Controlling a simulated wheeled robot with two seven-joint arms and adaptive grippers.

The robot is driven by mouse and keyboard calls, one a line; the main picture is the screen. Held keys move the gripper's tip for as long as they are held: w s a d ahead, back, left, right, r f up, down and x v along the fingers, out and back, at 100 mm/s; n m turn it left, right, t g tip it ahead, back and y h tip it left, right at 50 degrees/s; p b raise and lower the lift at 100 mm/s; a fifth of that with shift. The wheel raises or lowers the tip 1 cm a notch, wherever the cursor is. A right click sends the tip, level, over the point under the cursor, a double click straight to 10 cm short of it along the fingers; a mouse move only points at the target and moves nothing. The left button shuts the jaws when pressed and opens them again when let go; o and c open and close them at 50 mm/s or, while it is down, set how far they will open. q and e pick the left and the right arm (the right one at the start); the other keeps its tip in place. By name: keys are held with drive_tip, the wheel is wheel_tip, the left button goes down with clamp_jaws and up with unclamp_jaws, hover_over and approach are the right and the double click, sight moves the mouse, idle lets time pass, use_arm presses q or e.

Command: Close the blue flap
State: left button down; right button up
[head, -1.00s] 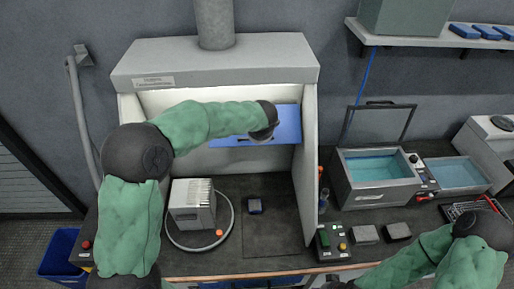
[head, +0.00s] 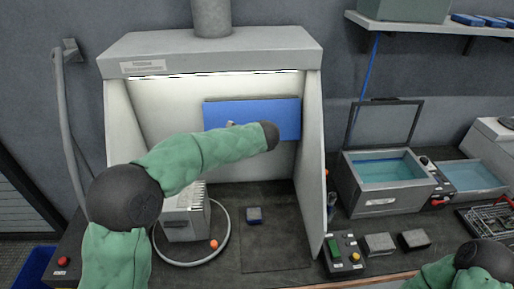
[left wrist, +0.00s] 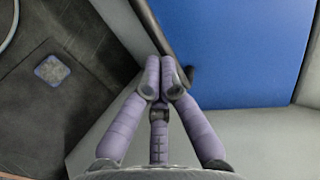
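The blue flap (head: 252,113) is at the back wall inside the fume hood, partly covered by my left forearm. It looks nearly upright with a dark top edge, but I cannot tell whether it is fully shut. In the left wrist view the flap (left wrist: 235,50) fills the upper right, with a dark strip along its near edge. My left gripper (left wrist: 162,75) has its purple fingers drawn together, tips close to that edge; nothing shows between them, and contact is unclear. In the head view the left gripper is mostly hidden by the arm. My right gripper is out of frame; only its arm shows lower right.
The hood's right side wall (head: 311,165) stands close to my left wrist. A water bath (head: 385,185) stands right of the hood.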

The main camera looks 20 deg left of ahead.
use_arm(q)
drive_tip(key=b+x, duration=0.2)
drive_tip(key=x, duration=0.4)
drive_tip(key=shift+w+f+b, duration=0.25)
drive_tip(key=shift+f+b, duration=0.05)
drive_tip(key=shift+b, duration=0.1)
drive_tip(key=shift+a, duration=0.15)
idle(0.3)
